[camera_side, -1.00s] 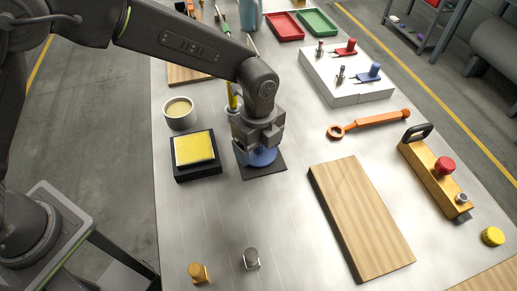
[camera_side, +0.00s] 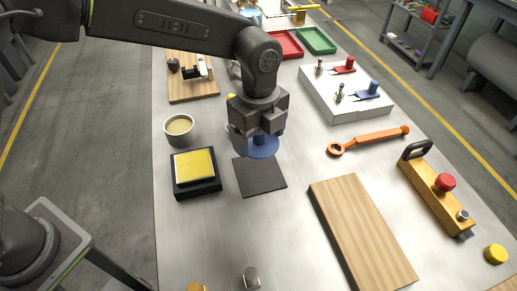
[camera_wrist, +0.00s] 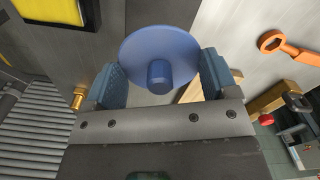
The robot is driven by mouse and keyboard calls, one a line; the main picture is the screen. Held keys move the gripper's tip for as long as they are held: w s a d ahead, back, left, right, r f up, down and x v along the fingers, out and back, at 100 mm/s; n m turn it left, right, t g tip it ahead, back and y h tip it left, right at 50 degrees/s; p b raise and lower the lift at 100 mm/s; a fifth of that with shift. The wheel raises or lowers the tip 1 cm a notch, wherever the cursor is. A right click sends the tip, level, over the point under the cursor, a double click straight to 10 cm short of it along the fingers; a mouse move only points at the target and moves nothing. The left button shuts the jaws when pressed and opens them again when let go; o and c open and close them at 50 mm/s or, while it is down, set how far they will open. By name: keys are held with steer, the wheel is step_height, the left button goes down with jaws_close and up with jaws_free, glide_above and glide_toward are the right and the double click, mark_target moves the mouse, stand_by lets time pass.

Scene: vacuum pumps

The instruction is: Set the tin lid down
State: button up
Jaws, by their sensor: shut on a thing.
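The tin lid is a blue round disc with a short knob; it shows under my gripper (camera_side: 256,138) in the side view (camera_side: 264,149). In the wrist view the lid (camera_wrist: 185,48) faces the camera with its knob between my two fingers (camera_wrist: 160,78). My gripper is shut on the lid and holds it up, apart from the dark square mat (camera_side: 260,178). In the side view the lid appears over the mat's far edge. My gripper hides part of the lid there. The exact finger contact is hard to see.
Left of the mat are a yellow-topped black block (camera_side: 195,167) and an open tin (camera_side: 179,127) with tan contents. A wooden board (camera_side: 362,230) and an orange wrench (camera_side: 370,140) lie to the right. A small metal post (camera_side: 251,278) stands in front. Bare table lies before the mat.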

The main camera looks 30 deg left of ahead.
step_height(320, 180, up, 7)
steer(key=shift+r, duration=0.1)
steer(key=w+a+n, duration=0.2)
steer(key=a, duration=0.9)
steer(key=n, duration=0.2)
glide_above(179, 127)
step_height(179, 127, down, 5)
steer(key=shift+f, duration=0.25)
steer(key=shift+f, duration=0.1)
steer(key=shift+f, duration=2.4)
steer(key=shift+f, duration=0.1)
steer(key=shift+f, duration=0.65)
